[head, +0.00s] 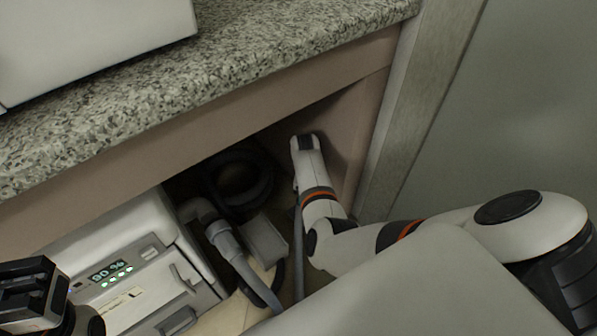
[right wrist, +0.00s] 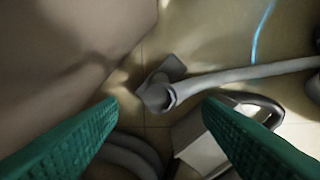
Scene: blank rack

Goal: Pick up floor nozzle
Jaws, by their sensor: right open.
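In the right wrist view a grey tube (right wrist: 250,73) ends in a bent, open-mouthed piece with a flat grey part beside it, which looks like the floor nozzle (right wrist: 157,94). It lies on the tiled floor beyond and between my right gripper's fingertips (right wrist: 158,100). The green-padded fingers are spread apart, with nothing between them. In the head view my right arm reaches under the counter, and its gripper is hidden. A bent grey hose (head: 230,246) shows left of that arm; I cannot tell whether it is the same tube. My left gripper (head: 30,290) is partly seen at lower left.
A white machine with a lit display (head: 130,268) stands under the granite counter (head: 220,65). A black ring-shaped thing (head: 240,180) lies deeper inside. A pale box (right wrist: 197,142) with a dark loop is close to the right finger. A wall closes the right side.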

